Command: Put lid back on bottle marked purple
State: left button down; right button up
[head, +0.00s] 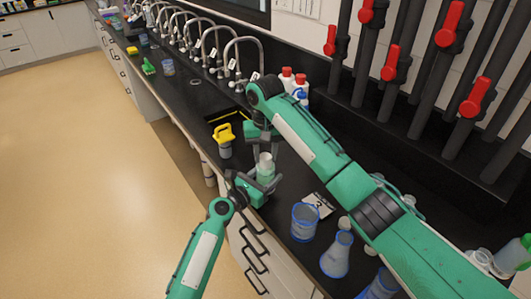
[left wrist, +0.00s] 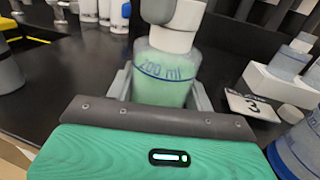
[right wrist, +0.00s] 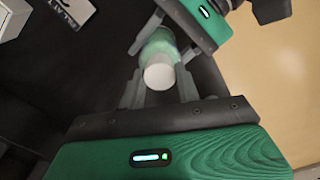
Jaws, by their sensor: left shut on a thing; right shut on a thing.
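A translucent green-tinted bottle (head: 265,172) with blue "200 ml" print stands upright in my left gripper (head: 259,184), which is shut on its sides. The bottle also shows in the left wrist view (left wrist: 165,75). A white lid (right wrist: 159,77) is between the fingers of my right gripper (right wrist: 159,88), which is shut on it from above. The lid is at the bottle's mouth, in line with its neck; I cannot tell whether it is seated. In the left wrist view a grey finger partly covers the top. No purple mark is visible.
A card with a 3 (head: 318,205) lies on the black counter near a blue-rimmed beaker (head: 305,222) and a flask (head: 337,254). A yellow-topped container (head: 224,140) stands left of the grippers. White bottles (head: 287,79) stand behind my right arm. Taps line the back.

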jog(key=o, duration=1.1)
jog(key=shift+o, duration=0.2)
jog(key=shift+r, duration=0.1)
notch_tip(320, 180, up, 12)
pick_arm(q)
jog(key=shift+c, duration=2.4)
grip_release()
jog(key=shift+s, duration=0.1)
